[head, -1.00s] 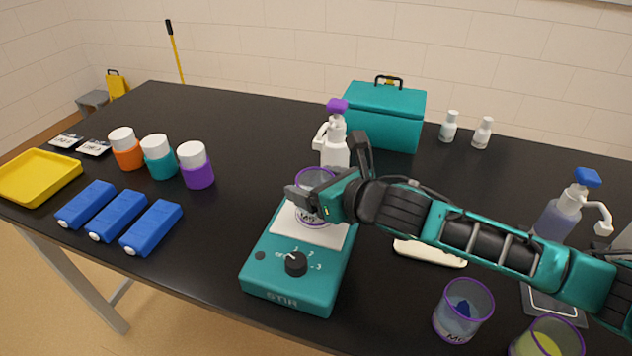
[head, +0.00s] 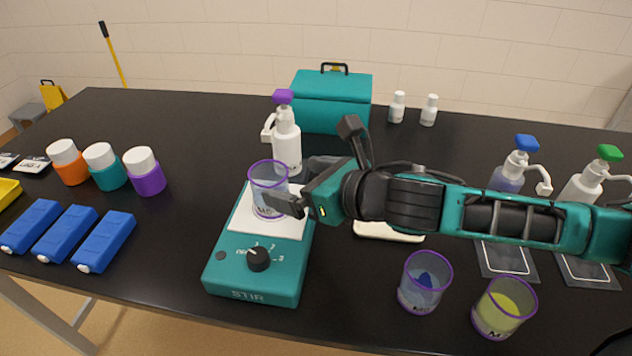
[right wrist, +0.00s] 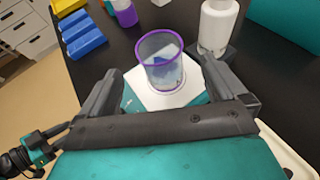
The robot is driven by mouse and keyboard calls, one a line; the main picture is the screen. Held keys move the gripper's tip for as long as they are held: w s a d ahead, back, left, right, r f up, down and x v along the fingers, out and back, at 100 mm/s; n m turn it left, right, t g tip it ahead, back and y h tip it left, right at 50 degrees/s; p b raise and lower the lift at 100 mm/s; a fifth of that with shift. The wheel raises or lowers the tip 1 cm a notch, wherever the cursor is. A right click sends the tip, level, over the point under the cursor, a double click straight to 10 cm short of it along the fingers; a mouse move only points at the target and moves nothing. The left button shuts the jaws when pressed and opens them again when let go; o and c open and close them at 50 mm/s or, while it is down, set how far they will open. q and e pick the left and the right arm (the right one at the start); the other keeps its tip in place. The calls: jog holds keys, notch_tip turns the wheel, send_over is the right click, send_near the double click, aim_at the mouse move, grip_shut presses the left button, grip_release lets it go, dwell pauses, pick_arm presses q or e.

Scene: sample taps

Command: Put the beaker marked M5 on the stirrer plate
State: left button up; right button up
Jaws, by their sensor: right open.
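A clear beaker with a purple rim and a label reading roughly M5 (head: 268,188) stands upright on the white top of the teal stirrer plate (head: 258,272). The label is partly hidden by a finger in the head view. My right gripper (head: 295,185) is open just to the right of the beaker. In the right wrist view the beaker (right wrist: 160,62) stands ahead of the open fingers (right wrist: 160,88), apart from both. The stirrer's white top (right wrist: 168,98) shows under it.
Two more purple-rimmed beakers, one bluish (head: 425,283) and one yellow (head: 503,308), stand at the front right. A white spray bottle with a purple head (head: 286,140) stands close behind the stirrer. A teal box (head: 331,102) is at the back. Blue blocks (head: 68,234) lie left.

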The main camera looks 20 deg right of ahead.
jog(key=shift+v, duration=1.9)
